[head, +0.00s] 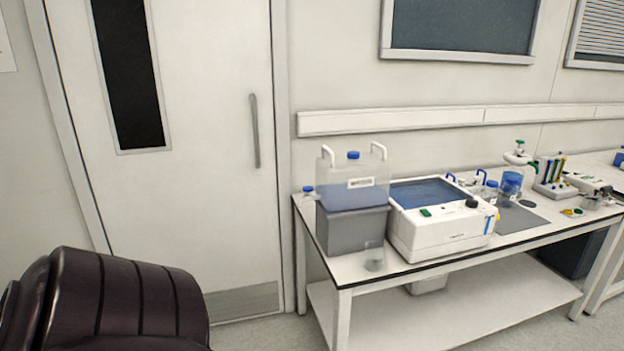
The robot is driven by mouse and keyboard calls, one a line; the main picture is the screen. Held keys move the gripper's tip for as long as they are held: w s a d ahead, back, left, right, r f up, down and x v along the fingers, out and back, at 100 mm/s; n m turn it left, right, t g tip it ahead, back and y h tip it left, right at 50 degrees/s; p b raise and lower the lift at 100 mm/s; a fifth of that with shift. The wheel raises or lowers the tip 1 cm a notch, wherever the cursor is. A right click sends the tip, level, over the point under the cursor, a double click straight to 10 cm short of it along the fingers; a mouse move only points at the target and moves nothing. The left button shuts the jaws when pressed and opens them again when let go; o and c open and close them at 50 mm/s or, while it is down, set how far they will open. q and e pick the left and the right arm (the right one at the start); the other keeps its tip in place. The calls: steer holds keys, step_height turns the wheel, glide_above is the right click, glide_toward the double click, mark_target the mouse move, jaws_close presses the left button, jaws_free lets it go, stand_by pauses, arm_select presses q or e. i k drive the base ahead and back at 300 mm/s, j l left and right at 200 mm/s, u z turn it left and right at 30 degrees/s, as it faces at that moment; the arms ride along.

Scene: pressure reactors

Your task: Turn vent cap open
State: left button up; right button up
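A clear carboy (352,182) with blue liquid, a white label and two white handles stands at the left end of the lab bench. A blue cap (353,155) sits on its top. I cannot tell from here whether this is the vent cap or how far it is turned. A smaller blue cap (308,189) shows at the carboy's left side. The carboy rests on a grey block (352,229). Neither of my grippers is in view.
A white water bath (440,232) stands right of the carboy, and a clear beaker (374,256) sits at the front edge of the bench (400,274). Bottles, a tube rack (553,172) and small apparatus crowd the right. A closed door (205,120) is at left.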

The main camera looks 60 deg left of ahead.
mark_target(351, 155)
steer(key=u, duration=1.8)
